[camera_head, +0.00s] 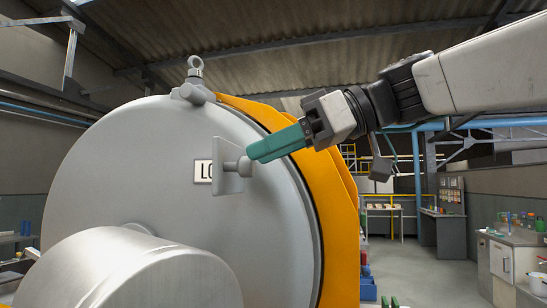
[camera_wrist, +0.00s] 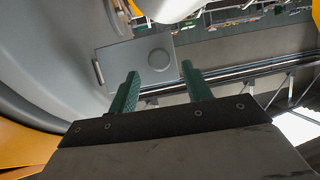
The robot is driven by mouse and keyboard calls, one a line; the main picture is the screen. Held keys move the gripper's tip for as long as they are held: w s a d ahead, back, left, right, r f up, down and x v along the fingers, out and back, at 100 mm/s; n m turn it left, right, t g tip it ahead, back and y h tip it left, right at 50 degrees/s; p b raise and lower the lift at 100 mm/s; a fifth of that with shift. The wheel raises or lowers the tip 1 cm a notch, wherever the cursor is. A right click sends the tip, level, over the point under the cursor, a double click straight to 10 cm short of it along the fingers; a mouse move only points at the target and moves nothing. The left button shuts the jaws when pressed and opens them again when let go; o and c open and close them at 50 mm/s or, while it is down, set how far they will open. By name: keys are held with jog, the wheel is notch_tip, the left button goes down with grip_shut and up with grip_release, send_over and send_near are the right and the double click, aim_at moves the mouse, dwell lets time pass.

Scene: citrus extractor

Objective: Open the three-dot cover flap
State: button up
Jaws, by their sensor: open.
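A square grey flap (camera_head: 228,182) with a round knob (camera_head: 240,166) is on the front of the large round grey machine. It looks angled out from the face. I see no three dots on it, so I cannot tell its marking. My gripper (camera_head: 256,151), with teal fingers, is at the right of the flap, its tips close to the knob; contact cannot be told. In the wrist view the flap (camera_wrist: 135,72) lies beyond my open gripper (camera_wrist: 160,74), with the round knob (camera_wrist: 158,58) seen between the fingertips. Nothing is held.
A brushed metal cylinder (camera_head: 130,270) juts out below left. An orange rim (camera_head: 335,220) rings the machine. A lifting eye (camera_head: 195,75) stands on top. Open floor and workbenches lie to the right.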

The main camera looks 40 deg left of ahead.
jog(key=shift+v, duration=2.15)
jog(key=shift+w, duration=0.1)
jog(key=w+d+f+m+t+h, duration=0.1)
jog(key=w+d+f+m+t, duration=0.35)
jog(key=d, duration=0.45)
jog(key=w+d+f+m+t, duration=0.3)
jog(key=w+d+f+m, duration=0.25)
jog(key=d, duration=0.35)
jog(key=d+f+m+t+h, duration=0.2)
jog(key=d+f+m, duration=0.25)
jog(key=d, duration=0.35)
jog(key=d+f+m+t+h, duration=0.2)
jog(key=d+f+m, duration=0.1)
jog(key=d+f, duration=0.4)
jog(key=s+d+f+m+t+h, duration=0.1)
jog(key=s+d+f+m+h, duration=0.25)
jog(key=d+f, duration=0.5)
jog(key=s+d+f+m+t+h, duration=0.1)
jog(key=s+d+f+m+h, duration=0.25)
jog(key=d, duration=0.75)
jog(key=s+f+g+y, duration=0.1)
jog(key=s+f+g, duration=0.3)
jog(key=s+f, duration=0.2)
jog(key=shift+s+d+m, duration=0.25)
jog(key=shift+s+m, duration=0.1)
jog(key=shift+s, duration=0.35)
jog(key=shift+f, duration=0.1)
